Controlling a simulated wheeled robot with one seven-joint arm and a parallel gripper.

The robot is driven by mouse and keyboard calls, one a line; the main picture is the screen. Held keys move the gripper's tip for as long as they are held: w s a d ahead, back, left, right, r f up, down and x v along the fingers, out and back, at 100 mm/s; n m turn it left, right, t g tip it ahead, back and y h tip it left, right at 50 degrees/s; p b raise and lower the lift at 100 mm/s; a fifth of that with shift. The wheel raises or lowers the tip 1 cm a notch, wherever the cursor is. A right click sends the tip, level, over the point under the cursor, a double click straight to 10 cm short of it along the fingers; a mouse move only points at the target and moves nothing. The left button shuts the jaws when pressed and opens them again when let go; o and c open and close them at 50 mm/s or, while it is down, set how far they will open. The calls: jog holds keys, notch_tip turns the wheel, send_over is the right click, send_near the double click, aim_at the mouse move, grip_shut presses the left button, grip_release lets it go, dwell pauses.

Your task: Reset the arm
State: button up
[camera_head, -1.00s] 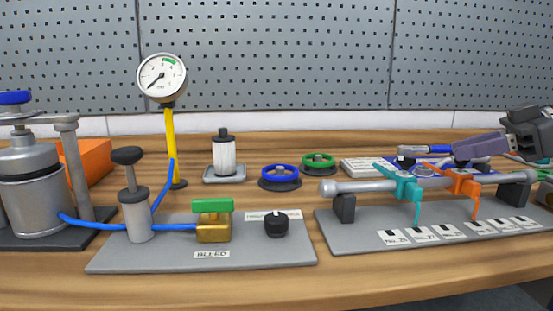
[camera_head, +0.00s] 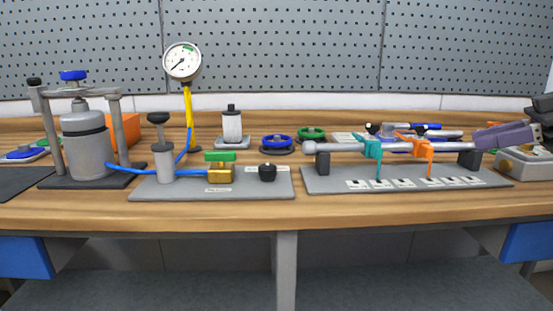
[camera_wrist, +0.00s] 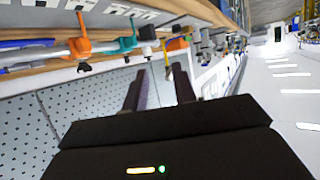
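My gripper (camera_head: 484,137) is at the right edge of the head view, beside the right end of the rail with the teal and orange hooks. Its purple-grey fingers point left, and most of my arm is out of frame. In the wrist view my gripper (camera_wrist: 158,72) shows two dark fingers with a gap between them and nothing held. The wrist picture is strongly tilted.
The rail stand (camera_head: 400,180) carries a teal hook (camera_head: 373,147) and an orange hook (camera_head: 422,146). A bleed-valve board (camera_head: 215,188), pressure gauge (camera_head: 182,62) and metal canister (camera_head: 86,145) stand to the left. Pegboard (camera_head: 270,45) backs the bench; its front strip (camera_head: 270,212) is clear.

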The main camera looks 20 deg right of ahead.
jog(key=a+f+m+g+h, duration=0.15)
jog(key=a+f, duration=0.25)
jog(key=a, duration=0.7)
jog(key=a+f+m+h, duration=0.2)
jog(key=a+f+h, duration=0.15)
jog(key=a, duration=0.75)
jog(key=a+f+m+g+h, duration=0.1)
jog(key=a+f, duration=0.3)
jog(key=f, duration=0.8)
jog(key=s+a+f+m+g+h, duration=0.1)
jog(key=a+f+m+h, duration=0.2)
jog(key=f, duration=0.9)
jog(key=shift+s+a+m+g, duration=0.3)
jog(key=shift+a+m+g, duration=0.1)
jog(key=shift+m, duration=0.15)
